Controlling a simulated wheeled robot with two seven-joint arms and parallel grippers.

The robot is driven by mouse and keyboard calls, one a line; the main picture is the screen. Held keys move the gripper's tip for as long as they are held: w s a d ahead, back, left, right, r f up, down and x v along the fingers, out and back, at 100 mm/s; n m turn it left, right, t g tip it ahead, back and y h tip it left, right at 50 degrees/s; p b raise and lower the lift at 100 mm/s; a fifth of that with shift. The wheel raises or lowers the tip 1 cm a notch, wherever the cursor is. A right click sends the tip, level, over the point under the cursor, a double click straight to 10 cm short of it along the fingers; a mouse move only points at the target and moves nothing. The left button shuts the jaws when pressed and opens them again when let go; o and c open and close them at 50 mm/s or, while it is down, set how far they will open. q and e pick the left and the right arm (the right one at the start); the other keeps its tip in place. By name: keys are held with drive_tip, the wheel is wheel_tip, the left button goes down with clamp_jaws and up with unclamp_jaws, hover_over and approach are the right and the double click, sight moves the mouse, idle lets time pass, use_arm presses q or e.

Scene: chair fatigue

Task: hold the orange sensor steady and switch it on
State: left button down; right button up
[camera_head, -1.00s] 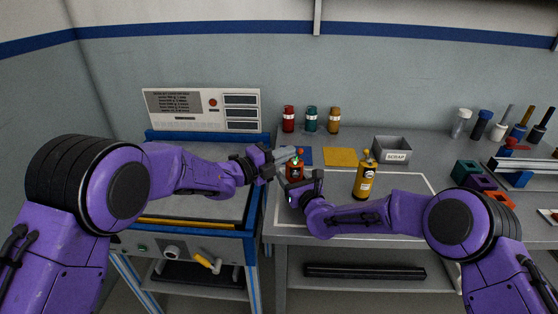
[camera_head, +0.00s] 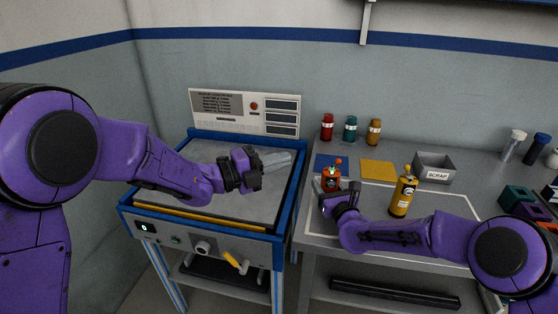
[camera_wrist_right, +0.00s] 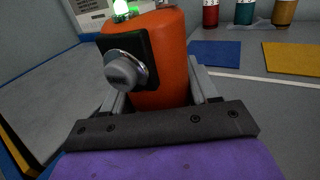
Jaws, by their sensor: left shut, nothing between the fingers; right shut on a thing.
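The orange sensor (camera_head: 331,179) is upright at the left end of the grey bench, beside the blue mat. In the right wrist view the orange sensor (camera_wrist_right: 165,60) shows a black plate with a grey knob (camera_wrist_right: 125,68) and a lit green lamp (camera_wrist_right: 121,8) on top. My right gripper (camera_head: 326,188) is shut on its body, one finger on each side; I cannot tell whether its base touches the bench. My left gripper (camera_head: 283,160) is shut and empty, above the blue-framed table, left of the sensor and apart from it.
A yellow bottle-shaped unit (camera_head: 403,193) stands right of the sensor. A blue mat (camera_head: 325,161), a yellow mat (camera_head: 378,170) and a scrap bin (camera_head: 434,168) lie behind. Red, teal and amber canisters (camera_head: 350,129) stand at the back. The blue-framed table (camera_head: 215,150) has a clear grey top.

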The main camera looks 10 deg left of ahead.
drive_tip(key=o, duration=1.2)
drive_tip(key=shift+s, duration=0.1)
